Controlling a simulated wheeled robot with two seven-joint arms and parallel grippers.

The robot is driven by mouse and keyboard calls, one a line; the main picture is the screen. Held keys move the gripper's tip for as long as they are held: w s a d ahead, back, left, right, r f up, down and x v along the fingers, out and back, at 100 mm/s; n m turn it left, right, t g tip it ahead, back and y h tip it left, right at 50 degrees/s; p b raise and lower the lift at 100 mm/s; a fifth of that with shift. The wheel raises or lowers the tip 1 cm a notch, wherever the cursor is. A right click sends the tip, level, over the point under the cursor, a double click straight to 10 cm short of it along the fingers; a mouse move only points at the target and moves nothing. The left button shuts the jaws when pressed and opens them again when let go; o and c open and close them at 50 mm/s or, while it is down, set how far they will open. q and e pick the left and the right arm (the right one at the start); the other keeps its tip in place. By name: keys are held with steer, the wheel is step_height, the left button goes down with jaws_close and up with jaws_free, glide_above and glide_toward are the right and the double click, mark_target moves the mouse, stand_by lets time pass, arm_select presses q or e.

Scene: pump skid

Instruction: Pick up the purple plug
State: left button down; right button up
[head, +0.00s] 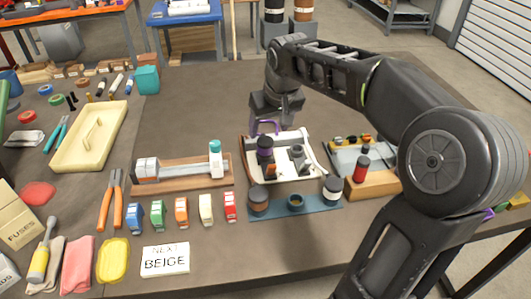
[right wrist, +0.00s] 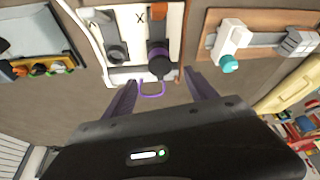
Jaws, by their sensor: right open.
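The purple plug (right wrist: 159,57) looks like a dark, upright cylinder with a purple band, standing on the white pump tray (head: 285,133). In the head view the purple plug (head: 265,146) shows just below my right gripper (head: 270,118). A thin purple loop (right wrist: 152,92) shows beside the plug, towards my gripper. In the right wrist view my right gripper (right wrist: 158,84) is open, its two fingers apart on either side of the loop. The plug's body is ahead of the fingertips, and nothing appears held. My left gripper is not in view.
A grey fitting (head: 298,157) stands on the tray to the right of the plug. A blue mat (head: 313,204) with jars lies in front.

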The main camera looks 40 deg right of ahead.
mark_target(265, 140)
steer(key=shift+s+a+r, duration=0.1)
steer(key=shift+x, duration=1.3)
steer(key=x, duration=0.5)
jaws_close()
stand_by(0.5)
